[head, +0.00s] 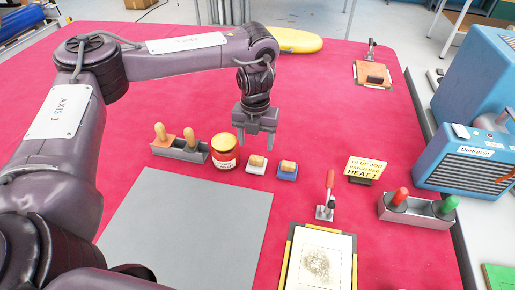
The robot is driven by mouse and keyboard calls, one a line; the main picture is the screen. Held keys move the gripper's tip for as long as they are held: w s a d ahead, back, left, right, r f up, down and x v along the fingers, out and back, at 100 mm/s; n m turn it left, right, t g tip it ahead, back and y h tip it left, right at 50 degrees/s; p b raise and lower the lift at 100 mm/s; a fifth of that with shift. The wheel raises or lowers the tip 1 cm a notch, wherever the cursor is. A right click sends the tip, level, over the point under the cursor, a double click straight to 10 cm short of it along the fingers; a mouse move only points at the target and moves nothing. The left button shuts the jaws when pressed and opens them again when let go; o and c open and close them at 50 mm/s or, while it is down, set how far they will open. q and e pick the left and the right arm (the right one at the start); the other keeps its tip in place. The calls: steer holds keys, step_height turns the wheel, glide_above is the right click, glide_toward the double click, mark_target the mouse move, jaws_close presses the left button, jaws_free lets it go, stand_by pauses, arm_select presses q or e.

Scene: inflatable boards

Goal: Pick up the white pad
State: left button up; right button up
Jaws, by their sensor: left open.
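The white pad (256,168) is a small white block with a wooden knob on top. It stands on the red table between the glue jar (223,152) and a blue pad (287,173) with a similar knob. My left gripper (257,143) points down with its fingers apart and nothing between them. In the picture its fingertips are just above the white pad's knob; the exact height gap is hard to tell. My right gripper is not in view.
A grey holder (180,152) with wooden-handled tools stands left of the jar. A grey sheet (190,225) lies in front. A yellow sign (366,167), a red-handled clamp (328,198), a tool rack (416,213) and a blue machine (470,150) are to the right.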

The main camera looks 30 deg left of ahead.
mark_target(257, 157)
arm_select(q)
step_height(257, 157, down, 3)
steer(key=shift+s+r+p, duration=0.15)
steer(key=shift+p, duration=0.15)
steer(key=f, duration=0.2)
steer(key=f+p, duration=0.1)
steer(key=f, duration=0.1)
steer(key=shift+d+f, duration=0.2)
steer(key=shift+f, duration=0.25)
steer(key=c, duration=0.7)
steer(key=shift+c, duration=0.2)
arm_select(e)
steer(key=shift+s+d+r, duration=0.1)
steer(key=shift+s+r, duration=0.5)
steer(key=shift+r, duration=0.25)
arm_select(q)
steer(key=shift+r, duration=0.1)
